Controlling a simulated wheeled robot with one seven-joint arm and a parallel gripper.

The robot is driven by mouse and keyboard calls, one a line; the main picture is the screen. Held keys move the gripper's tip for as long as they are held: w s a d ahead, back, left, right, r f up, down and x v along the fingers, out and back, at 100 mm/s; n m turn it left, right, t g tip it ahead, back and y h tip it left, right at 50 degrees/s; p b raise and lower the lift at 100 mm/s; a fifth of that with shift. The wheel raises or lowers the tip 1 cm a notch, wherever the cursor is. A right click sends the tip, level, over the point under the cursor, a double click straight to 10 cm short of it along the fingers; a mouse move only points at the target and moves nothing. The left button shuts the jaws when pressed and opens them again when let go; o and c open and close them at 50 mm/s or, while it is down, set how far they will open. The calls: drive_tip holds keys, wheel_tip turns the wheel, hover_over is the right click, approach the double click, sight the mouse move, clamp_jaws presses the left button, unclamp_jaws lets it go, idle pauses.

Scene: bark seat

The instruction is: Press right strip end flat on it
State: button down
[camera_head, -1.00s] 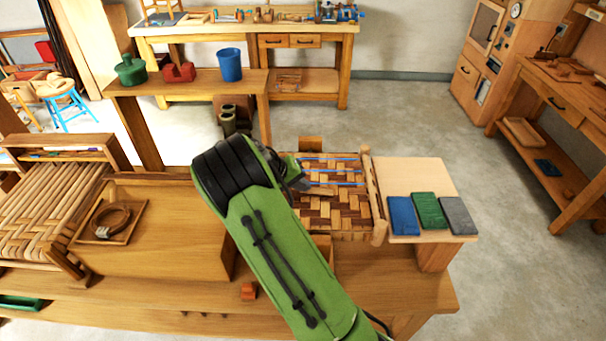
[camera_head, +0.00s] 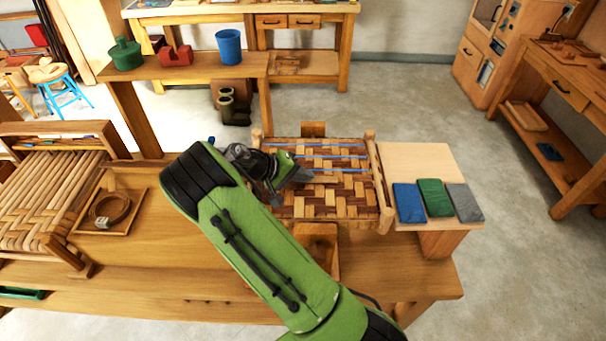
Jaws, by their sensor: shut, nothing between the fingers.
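The woven bark seat (camera_head: 330,203) has light and dark strips in a wooden frame, on the workbench right of centre. Thin blue lines (camera_head: 345,157) cross its far part. My gripper (camera_head: 303,176) is shut and empty over the seat's left part. I cannot tell whether its tip touches the weave. My wrist hides the seat's left edge. A strip end at the seat's right side, by the right rail (camera_head: 379,185), is too small to make out.
A pale board right of the seat carries a blue block (camera_head: 409,203), a green block (camera_head: 435,198) and a grey block (camera_head: 464,202). A tray (camera_head: 133,222) with a coiled strip lies at left. A raised shelf (camera_head: 190,74) holds a blue cup (camera_head: 230,68).

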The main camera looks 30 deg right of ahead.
drive_tip(key=shift+s+d+f, duration=0.1)
drive_tip(key=shift+s+d, duration=0.45)
drive_tip(key=shift+d, duration=0.05)
drive_tip(key=shift+r, duration=0.2)
drive_tip(key=r+p, duration=0.2)
drive_tip(key=r, duration=0.1)
drive_tip(key=a+r+p, duration=0.1)
drive_tip(key=r, duration=0.1)
drive_tip(key=shift+w, duration=0.25)
drive_tip(key=v, duration=0.9)
drive_tip(key=s+a+r+n+t+y, duration=0.1)
drive_tip(key=s+a+r+t+y, duration=0.1)
drive_tip(key=s, duration=0.6)
drive_tip(key=s+a+r+n+t+y, duration=0.1)
drive_tip(key=s+a+r+t+y, duration=0.1)
drive_tip(key=s+a+r+y, duration=0.3)
drive_tip(key=s+a+r+n+t+y, duration=0.1)
drive_tip(key=s+a+r+t+y, duration=0.2)
drive_tip(key=s, duration=0.9)
drive_tip(key=shift+a+r+y, duration=0.3)
drive_tip(key=shift+a+r, duration=0.2)
drive_tip(key=shift+a, duration=0.35)
